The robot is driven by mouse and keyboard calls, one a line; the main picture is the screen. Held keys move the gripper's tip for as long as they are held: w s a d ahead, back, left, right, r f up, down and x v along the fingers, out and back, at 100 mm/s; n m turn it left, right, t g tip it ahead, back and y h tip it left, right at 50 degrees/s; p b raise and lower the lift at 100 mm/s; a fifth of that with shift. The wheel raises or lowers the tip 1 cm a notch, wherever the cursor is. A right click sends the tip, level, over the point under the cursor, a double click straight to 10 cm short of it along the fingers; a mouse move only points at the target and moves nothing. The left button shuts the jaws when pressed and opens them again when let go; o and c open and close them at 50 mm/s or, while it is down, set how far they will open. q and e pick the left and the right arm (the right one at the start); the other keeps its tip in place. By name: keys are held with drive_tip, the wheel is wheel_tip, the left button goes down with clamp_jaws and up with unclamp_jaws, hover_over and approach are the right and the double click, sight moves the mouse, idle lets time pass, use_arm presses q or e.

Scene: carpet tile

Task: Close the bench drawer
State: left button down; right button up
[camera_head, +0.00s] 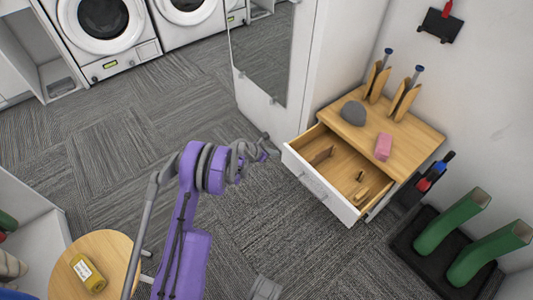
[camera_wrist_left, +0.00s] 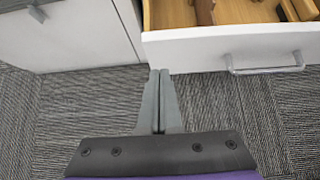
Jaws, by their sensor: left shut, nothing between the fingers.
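The bench drawer stands open, its white front panel (camera_head: 336,205) pulled out from the wooden-topped bench (camera_head: 402,148). In the left wrist view the drawer front (camera_wrist_left: 195,52) spans the upper right, with its grey bar handle (camera_wrist_left: 265,70) right of my fingers. My left gripper (camera_head: 272,152) is shut and empty, close to the drawer's left front corner. In the wrist view its fingertips (camera_wrist_left: 159,72) appear just below the front panel's left end; I cannot tell if they touch it. Wooden pieces lie inside the drawer.
A grey rounded object (camera_head: 354,113), a pink block (camera_head: 383,147) and wooden boot-shaped stands (camera_head: 405,97) are on the bench top. A white cabinet (camera_head: 280,50) adjoins the bench's left. Green boots (camera_head: 452,222) stand at right. A round table (camera_head: 108,250) is lower left. Carpet before the drawer is clear.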

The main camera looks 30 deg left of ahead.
sight(286, 148)
use_arm(q)
drive_tip(key=shift+w+d, duration=0.25)
drive_tip(key=shift+w, duration=0.4)
drive_tip(key=shift+w+d, duration=0.25)
drive_tip(key=shift+w, duration=0.4)
drive_tip(key=shift+w+d, duration=0.25)
drive_tip(key=shift+w, duration=0.4)
use_arm(e)
drive_tip(key=shift+f, duration=0.4)
drive_tip(key=shift+w, duration=0.1)
